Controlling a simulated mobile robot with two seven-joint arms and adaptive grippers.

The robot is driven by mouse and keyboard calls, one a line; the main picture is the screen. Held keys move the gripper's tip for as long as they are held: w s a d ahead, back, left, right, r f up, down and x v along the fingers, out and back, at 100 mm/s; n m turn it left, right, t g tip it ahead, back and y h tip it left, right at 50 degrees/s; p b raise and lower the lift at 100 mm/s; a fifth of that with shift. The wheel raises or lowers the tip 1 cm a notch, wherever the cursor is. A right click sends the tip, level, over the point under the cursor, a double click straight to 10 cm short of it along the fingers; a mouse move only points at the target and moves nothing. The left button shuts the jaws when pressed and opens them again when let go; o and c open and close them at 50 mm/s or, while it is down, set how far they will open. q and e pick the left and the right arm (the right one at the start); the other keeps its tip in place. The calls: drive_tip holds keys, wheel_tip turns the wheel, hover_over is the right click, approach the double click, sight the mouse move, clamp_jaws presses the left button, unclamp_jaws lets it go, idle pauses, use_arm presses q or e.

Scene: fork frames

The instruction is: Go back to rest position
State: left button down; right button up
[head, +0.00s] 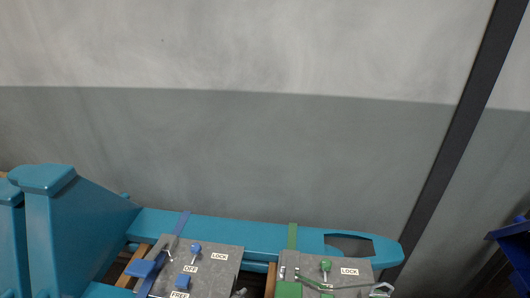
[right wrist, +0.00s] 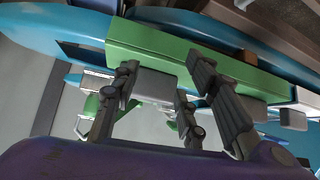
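Neither gripper shows in the head view. In the right wrist view my right gripper (right wrist: 163,70) has its dark fingers spread apart. A green bar (right wrist: 190,57) runs across behind the fingers, and a grey block (right wrist: 153,85) shows between them. I cannot tell whether the fingers touch the block. My left gripper is not seen in either view.
In the head view, a grey panel with blue knobs (head: 215,262) and one with a green knob (head: 355,284) stand on a teal frame (head: 265,233). Teal posts (head: 70,225) rise at left. A dark blue object (head: 515,255) is at right. Behind is a wall (head: 270,150).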

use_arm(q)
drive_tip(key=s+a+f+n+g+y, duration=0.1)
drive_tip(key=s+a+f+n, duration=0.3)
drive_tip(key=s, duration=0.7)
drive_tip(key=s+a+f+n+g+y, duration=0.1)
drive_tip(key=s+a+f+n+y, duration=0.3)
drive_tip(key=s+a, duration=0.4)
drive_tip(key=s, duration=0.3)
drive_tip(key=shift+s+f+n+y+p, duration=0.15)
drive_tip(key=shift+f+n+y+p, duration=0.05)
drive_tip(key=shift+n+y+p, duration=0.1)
use_arm(e)
drive_tip(key=shift+s, duration=0.5)
drive_tip(key=shift+w+a+r, duration=0.15)
drive_tip(key=shift+w+r, duration=0.05)
drive_tip(key=shift+w, duration=0.35)
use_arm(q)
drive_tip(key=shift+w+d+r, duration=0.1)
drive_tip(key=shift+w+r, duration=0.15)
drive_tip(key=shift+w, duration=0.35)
